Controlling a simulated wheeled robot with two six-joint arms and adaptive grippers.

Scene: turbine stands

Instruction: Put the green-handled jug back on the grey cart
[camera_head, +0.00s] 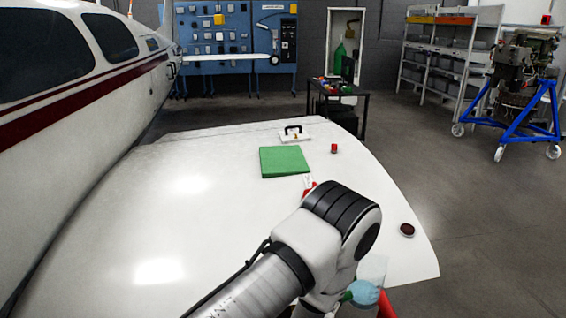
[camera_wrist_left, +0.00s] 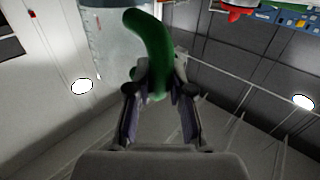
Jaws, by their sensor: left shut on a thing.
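The green-handled jug has a clear body and a curved green handle (camera_wrist_left: 152,45). In the left wrist view the handle runs down between the fingers of my left gripper (camera_wrist_left: 158,95), which is shut on it. The clear body (camera_wrist_left: 108,45) shows behind the handle at the top. In the head view my left arm hides most of the gripper. I cannot make out a grey cart for certain in either view. My right gripper is not in view.
A white wing (camera_head: 200,225) fills the middle; a green binder (camera_head: 284,162), a red cap (camera_head: 334,148) and a dark round item (camera_head: 407,230) lie on it. A dark table (camera_head: 338,103) stands behind. A blue engine stand (camera_head: 525,119) is at right. Grey floor is open at right.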

